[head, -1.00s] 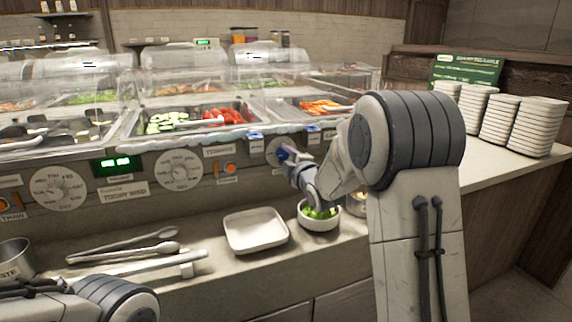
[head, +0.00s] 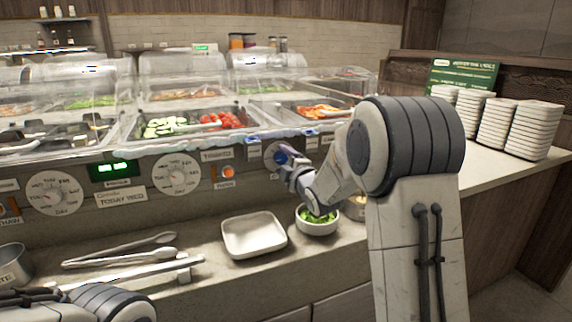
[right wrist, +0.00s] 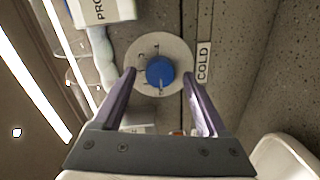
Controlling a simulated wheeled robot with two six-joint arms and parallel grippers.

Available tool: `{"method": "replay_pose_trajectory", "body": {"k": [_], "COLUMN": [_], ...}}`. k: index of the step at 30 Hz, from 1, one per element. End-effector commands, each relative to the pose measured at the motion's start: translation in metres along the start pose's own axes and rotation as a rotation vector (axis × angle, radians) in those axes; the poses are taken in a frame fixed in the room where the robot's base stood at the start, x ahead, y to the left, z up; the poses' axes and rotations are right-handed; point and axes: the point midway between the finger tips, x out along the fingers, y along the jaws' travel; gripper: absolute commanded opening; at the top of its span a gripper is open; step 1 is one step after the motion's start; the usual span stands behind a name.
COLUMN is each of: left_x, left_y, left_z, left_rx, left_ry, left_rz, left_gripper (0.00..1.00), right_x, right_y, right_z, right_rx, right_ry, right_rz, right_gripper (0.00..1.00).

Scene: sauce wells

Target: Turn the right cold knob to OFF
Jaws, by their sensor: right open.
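The right cold knob is a blue knob (right wrist: 160,71) on a round pale dial (right wrist: 143,50) with dark marks, beside a label reading COLD (right wrist: 203,62). In the head view the dial (head: 270,153) is partly hidden behind my gripper. My right gripper (right wrist: 161,82) is open. Its two fingers stand on either side of the blue knob, apart from it as far as I can see. In the head view my right gripper (head: 284,160) is at the counter's front panel. My left arm shows at the lower left, but its gripper is not seen.
Below the panel, a white square dish (head: 253,252), a bowl of greens (head: 317,228) and tongs (head: 120,255) are on the ledge. Other dials (head: 54,193) are to the left. Clear food covers (head: 190,100) stand above. Plate stacks (head: 533,130) are at right.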

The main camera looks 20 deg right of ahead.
Motion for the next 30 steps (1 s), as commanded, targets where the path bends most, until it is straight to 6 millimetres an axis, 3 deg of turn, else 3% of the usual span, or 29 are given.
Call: {"method": "replay_pose_trajectory", "body": {"k": [18, 30], "left_x": [0.004, 0.004], "left_y": [0.0, 0.0], "left_z": [0.0, 0.0], "left_rx": [0.0, 0.0], "left_ry": [0.0, 0.0], "left_rz": [0.0, 0.0], "left_gripper": [0.5, 0.5], "right_x": [-0.097, -0.104], "right_y": [0.0, 0.0], "right_z": [0.0, 0.0], "right_rx": [0.0, -0.001], "right_ry": [-0.001, 0.0], "right_rz": [0.0, -0.001], "right_gripper": [0.76, 0.76]}}
